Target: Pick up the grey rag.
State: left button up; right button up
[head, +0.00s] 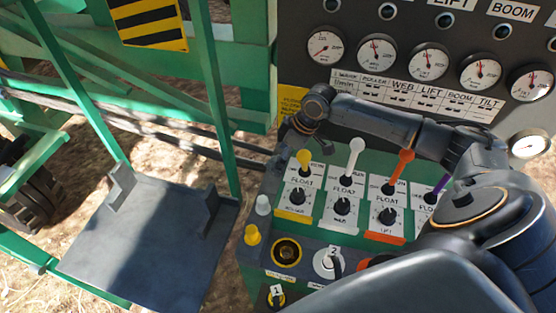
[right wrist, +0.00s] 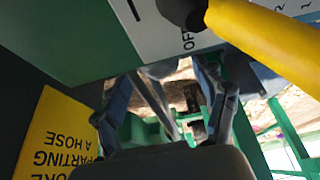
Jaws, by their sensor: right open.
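I cannot make out a grey rag for certain in either view. My right gripper (head: 290,138) is at the far left corner of the lever console in the head view, small and partly hidden by its own wrist. In the right wrist view the two fingers of the right gripper (right wrist: 165,90) stand apart with nothing between them. Beyond them are green bars and brown ground. My left gripper is not in view.
The green lever console (head: 318,235) has several coloured levers, including a yellow one (head: 304,160), close to my right gripper. Gauges line a dark panel (head: 290,70) behind. A dark grey plate (head: 150,240) lies left, among green bars (head: 217,90).

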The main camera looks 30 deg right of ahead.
jog(key=shift+x, duration=0.9)
jog(key=shift+d, duration=0.1)
jog(key=c, duration=1.2)
jog(key=shift+r, duration=0.1)
jog(key=shift+c, duration=0.2)
